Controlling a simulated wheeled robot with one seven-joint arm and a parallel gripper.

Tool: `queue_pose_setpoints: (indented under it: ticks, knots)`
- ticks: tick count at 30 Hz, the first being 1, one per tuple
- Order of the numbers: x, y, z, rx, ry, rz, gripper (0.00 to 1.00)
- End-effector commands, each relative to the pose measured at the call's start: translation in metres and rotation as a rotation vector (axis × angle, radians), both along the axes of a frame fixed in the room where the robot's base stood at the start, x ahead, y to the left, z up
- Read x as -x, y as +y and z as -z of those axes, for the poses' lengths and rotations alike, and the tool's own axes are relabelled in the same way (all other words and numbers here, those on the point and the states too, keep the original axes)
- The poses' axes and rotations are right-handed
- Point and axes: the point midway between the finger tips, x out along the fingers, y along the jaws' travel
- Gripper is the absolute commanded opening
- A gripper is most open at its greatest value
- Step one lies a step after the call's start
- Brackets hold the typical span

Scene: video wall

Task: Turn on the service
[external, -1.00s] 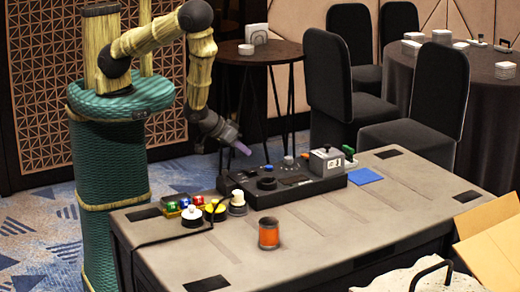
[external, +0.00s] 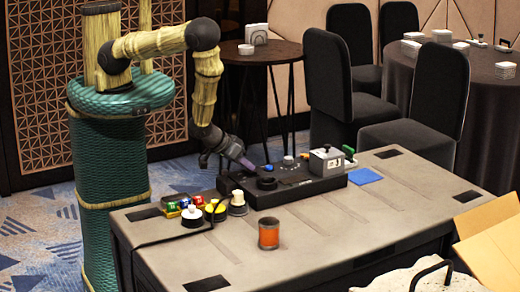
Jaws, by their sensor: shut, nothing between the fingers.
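A black control panel (external: 285,188) lies on the grey table, with several knobs and buttons on its top. A black round knob (external: 267,183) sits near its front left. A grey box (external: 326,162) with a small black knob on top stands at its right end, with a green-handled part (external: 349,153) beside it. I cannot tell which control is the service. My gripper (external: 250,167) is shut and empty, with its purple tip just above the panel's back left part. I cannot tell if it touches the panel. The tip hides part of the panel's back edge.
An orange can (external: 268,233) stands in front. A blue square (external: 365,176) lies right of the panel.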

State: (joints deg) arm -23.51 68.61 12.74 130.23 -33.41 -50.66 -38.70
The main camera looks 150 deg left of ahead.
Motion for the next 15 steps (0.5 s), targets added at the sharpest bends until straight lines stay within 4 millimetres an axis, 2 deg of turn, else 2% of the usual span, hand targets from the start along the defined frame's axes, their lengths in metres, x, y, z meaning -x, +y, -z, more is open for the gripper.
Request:
queue_pose_setpoints:
  ticks: [6, 15]
  knots:
    - [-0.008, -0.001, 0.014, 0.003, 0.085, 0.003, 0.0]
    - [-0.012, -0.004, 0.016, 0.013, 0.087, 0.005, 0.0]
